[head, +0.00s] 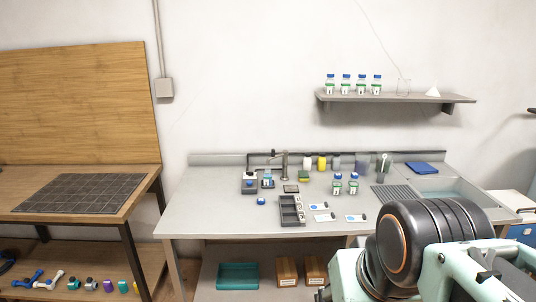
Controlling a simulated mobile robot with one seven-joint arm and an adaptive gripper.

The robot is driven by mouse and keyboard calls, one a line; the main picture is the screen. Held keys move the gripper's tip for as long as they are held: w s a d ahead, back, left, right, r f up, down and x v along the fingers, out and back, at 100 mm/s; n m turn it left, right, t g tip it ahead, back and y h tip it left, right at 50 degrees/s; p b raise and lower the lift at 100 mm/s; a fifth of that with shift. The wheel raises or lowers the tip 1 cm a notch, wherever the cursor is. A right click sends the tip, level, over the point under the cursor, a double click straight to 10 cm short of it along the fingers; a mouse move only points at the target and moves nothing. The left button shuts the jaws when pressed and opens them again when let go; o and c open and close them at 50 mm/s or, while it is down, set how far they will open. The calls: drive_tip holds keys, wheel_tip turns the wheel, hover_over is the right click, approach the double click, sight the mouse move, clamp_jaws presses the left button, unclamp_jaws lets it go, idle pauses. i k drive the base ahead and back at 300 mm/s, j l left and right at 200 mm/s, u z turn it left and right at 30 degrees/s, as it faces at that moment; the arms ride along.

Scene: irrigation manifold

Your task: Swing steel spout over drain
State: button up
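The steel spout (284,161) stands upright toward the back of the grey bench, left of its middle. Its short top arm seems to point left, but it is too small to be sure. A small dark square plate (291,189), possibly the drain, lies flat on the bench just in front of the spout's foot. The spout's tip does not appear to be over this plate. Large dark and pale-green links of my own arm fill the lower right. My gripper's fingers cannot be made out in this view.
Small devices (249,182) stand left of the spout, and a green sponge (304,176) and bottles stand right. A sink basin (452,190) is at the right. The bench's front left is clear.

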sight(285, 153)
drive_tip(key=i+j, duration=0.1)
drive_tip(key=i, duration=0.6)
drive_tip(key=i+j, duration=0.1)
drive_tip(key=i, duration=0.55)
